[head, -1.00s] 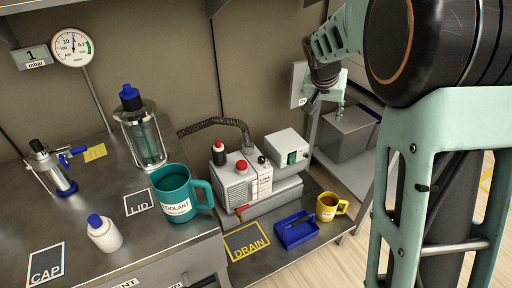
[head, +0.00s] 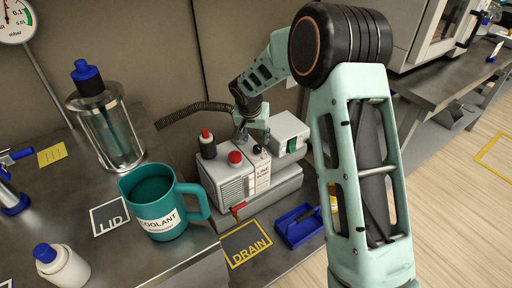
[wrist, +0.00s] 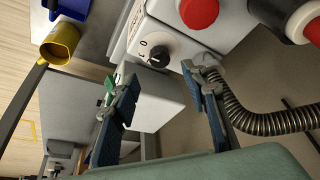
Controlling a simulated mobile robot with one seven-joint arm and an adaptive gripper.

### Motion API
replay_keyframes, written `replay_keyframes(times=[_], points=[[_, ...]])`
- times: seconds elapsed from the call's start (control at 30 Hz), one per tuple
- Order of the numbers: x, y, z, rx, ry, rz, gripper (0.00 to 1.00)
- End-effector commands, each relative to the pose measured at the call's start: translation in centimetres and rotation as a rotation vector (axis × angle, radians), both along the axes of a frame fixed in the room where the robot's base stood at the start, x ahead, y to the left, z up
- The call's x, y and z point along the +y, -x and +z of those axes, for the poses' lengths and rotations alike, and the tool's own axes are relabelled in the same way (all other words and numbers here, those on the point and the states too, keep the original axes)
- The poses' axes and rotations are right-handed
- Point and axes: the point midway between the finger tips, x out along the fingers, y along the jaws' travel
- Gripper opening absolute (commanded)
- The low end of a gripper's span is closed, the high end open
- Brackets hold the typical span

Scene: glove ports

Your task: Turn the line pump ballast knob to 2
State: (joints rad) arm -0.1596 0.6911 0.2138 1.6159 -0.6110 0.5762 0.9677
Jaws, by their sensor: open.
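The line pump (head: 232,180) is a pale box with a red cap and a dark red-topped cap on the lower shelf. Its ballast knob (head: 257,149) is small and black, on the top near the label side. In the wrist view the knob (wrist: 156,52) is round and black, with small marks around it; one looks like a 0, but the pointer setting is hard to read. My gripper (head: 252,130) is open and empty, just above and behind the knob. In the wrist view its fingers (wrist: 163,80) are spread apart, with the knob ahead of the gap, apparently untouched.
A ribbed hose (head: 190,113) runs behind the pump, close to one finger in the wrist view. A white box with a green switch (head: 290,135) stands right of the pump. A teal coolant mug (head: 150,205), blue tray (head: 298,228) and yellow mug (wrist: 60,42) are nearby.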

Motion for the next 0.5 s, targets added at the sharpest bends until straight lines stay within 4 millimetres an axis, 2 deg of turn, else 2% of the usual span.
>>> replay_keyframes(times=[0.03,0.2,0.4,0.5], points=[[-0.1,-0.4,-1.4,0.002,-0.001,-0.002,0.41],[-0.3,-1.6,-4.3,0.001,-0.001,-0.001,0.41],[-0.5,-2.5,-6.4,0.0,0.0,0.0,0.41],[-0.6,-2.8,-6.8,-0.001,0.0,0.0,0.41]])
